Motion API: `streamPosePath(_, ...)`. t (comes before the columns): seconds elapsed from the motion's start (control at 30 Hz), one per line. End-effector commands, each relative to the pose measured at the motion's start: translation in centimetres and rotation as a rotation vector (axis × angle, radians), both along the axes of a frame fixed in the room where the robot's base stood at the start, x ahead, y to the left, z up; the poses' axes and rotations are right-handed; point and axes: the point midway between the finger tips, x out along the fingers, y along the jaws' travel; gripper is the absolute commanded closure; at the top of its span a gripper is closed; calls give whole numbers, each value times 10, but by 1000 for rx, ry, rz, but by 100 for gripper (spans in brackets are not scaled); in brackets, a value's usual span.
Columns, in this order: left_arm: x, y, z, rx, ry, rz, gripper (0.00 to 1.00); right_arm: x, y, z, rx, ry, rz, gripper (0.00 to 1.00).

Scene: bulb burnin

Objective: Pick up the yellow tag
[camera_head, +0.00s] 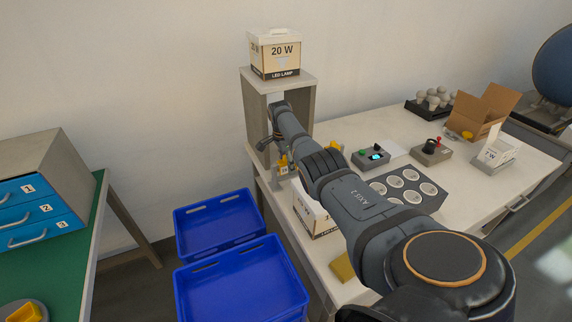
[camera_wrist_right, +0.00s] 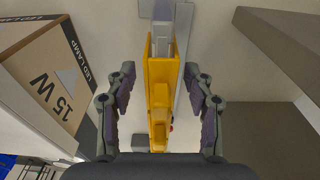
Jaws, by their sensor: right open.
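My right gripper (camera_wrist_right: 159,74) is open, with one finger on each side of a long yellow object (camera_wrist_right: 159,100) in the right wrist view. Gaps show between the fingers and this object. It lies along a grey bar (camera_wrist_right: 183,60); I cannot tell whether it is the yellow tag. In the head view, my right gripper (camera_head: 270,142) is at the open-fronted shelf unit, mostly hidden by its arm. Yellow parts (camera_head: 283,163) show just beside it. A flat yellow piece (camera_head: 342,266) lies at the near table edge. My left gripper is not in view.
A 15 W lamp box (camera_wrist_right: 48,80) stands close on the left in the wrist view. The shelf unit (camera_head: 252,112) carries a 20 W box (camera_head: 275,52). Blue crates (camera_head: 238,278) stand below the table. A tray of round cups (camera_head: 440,201) lies beside my arm.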

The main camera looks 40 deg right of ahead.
Motion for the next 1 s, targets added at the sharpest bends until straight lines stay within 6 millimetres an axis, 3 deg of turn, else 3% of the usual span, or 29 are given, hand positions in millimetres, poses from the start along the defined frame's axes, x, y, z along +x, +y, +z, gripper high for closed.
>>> streamPosePath(0.23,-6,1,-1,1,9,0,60,0,0,-2,-1,-2,1,49)
streamPosePath(0.57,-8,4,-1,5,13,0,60,1,0,-2,-1,-2,1,93)
streamPosePath(0.83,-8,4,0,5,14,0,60,1,0,1,-1,-2,1,94)
streamPosePath(1.0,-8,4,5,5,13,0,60,1,0,30,-2,-6,2,94)
